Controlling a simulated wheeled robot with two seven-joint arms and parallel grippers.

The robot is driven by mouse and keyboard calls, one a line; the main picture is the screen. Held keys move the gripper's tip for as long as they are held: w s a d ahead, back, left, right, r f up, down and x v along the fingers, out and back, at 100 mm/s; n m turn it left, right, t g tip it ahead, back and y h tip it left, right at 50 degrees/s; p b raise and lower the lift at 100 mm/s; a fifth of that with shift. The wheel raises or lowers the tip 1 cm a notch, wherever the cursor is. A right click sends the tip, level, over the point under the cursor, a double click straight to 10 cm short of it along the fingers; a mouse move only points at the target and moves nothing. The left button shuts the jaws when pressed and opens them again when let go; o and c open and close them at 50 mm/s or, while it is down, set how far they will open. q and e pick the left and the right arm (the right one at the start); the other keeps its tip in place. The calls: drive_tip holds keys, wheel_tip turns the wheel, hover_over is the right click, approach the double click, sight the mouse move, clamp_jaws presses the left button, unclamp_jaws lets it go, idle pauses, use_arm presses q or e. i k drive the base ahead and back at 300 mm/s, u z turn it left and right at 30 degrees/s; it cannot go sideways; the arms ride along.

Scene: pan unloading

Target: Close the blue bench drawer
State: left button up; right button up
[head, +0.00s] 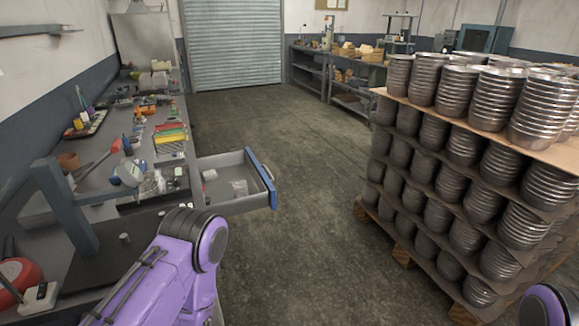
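The bench drawer (261,179) has a blue front and grey sides. It stands pulled out from the workbench (100,160) on the left, reaching into the aisle. A few small items, some in clear bags, lie inside it. My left arm, purple with a dark joint, comes in at the lower left, in front of the bench and nearer than the drawer. The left gripper is not visible. Only a small purple and dark part of my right arm shows at the lower right corner, and the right gripper is not visible.
The workbench carries tools, small bins and a dark stand (65,205). A tall pallet stack of metal pans (465,150) stands on the right. The concrete floor (290,140) between them is clear. A roller shutter (232,45) and shelves (345,75) are at the back.

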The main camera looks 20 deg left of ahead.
sight(230, 165)
drive_tip(key=z, duration=0.25)
drive_tip(key=i, duration=2.05)
drive_tip(key=u, duration=1.6)
drive_tip(key=i, duration=0.6)
drive_tip(key=u, duration=1.8)
drive_tip(key=k, duration=0.35)
drive_tip(key=z, duration=1.1)
